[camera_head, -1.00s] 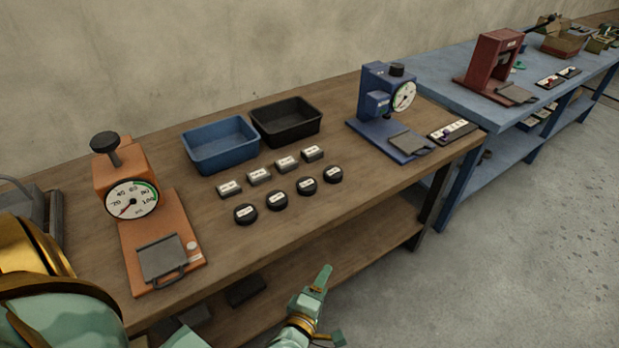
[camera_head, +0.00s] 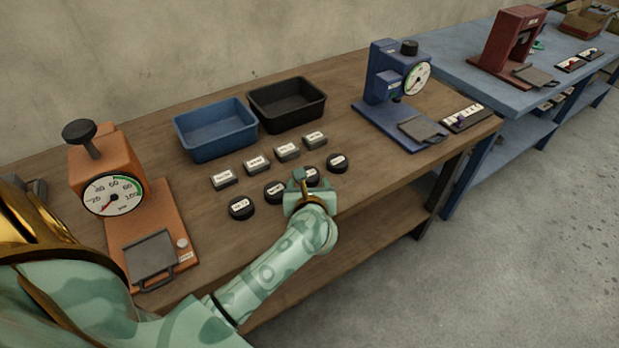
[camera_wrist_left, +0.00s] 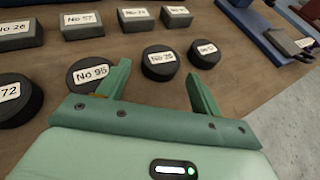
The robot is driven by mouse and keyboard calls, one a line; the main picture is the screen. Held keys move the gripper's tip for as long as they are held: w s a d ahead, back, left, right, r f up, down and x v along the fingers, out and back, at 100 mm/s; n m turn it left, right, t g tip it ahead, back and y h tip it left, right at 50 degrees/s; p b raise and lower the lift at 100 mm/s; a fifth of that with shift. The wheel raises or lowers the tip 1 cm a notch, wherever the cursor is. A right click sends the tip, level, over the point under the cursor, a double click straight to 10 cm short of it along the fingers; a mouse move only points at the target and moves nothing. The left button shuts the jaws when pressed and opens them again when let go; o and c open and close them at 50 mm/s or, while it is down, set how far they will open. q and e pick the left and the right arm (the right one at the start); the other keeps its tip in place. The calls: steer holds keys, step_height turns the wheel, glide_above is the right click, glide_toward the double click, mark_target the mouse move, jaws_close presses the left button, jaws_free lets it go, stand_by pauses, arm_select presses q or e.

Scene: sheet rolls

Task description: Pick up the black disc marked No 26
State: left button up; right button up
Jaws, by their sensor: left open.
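Four black discs lie in a row on the wooden table. In the left wrist view their labels read 72 on the left disc (camera_wrist_left: 14,100), what looks like No 95 on the second disc (camera_wrist_left: 86,77), and hard-to-read numbers on the third disc (camera_wrist_left: 160,64) and the far right disc (camera_wrist_left: 204,55). I cannot tell for sure which is No 26. My left gripper (camera_head: 303,182) is open and empty, over the front of the row; in the left wrist view its fingers (camera_wrist_left: 158,72) point toward the third disc, which shows between them. My right gripper is out of view.
Several grey labelled blocks (camera_head: 257,165) stand behind the discs; the leftmost (camera_wrist_left: 14,35) seems marked No 26. Behind them are a blue bin (camera_head: 215,150) and a black bin (camera_head: 287,124). An orange scale (camera_head: 150,230) stands left, a blue press-like gauge (camera_head: 385,85) right.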

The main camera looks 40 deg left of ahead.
mark_target(309, 177)
arm_select(q)
steer(key=b+x, duration=0.1)
steer(key=x, duration=0.4)
steer(key=shift+w+f+b, duration=0.15)
steer(key=shift+f+b, duration=0.15)
steer(key=shift+b, duration=0.1)
steer(key=shift+d+r, duration=0.1)
steer(key=shift+r, duration=0.05)
steer(key=c, duration=0.8)
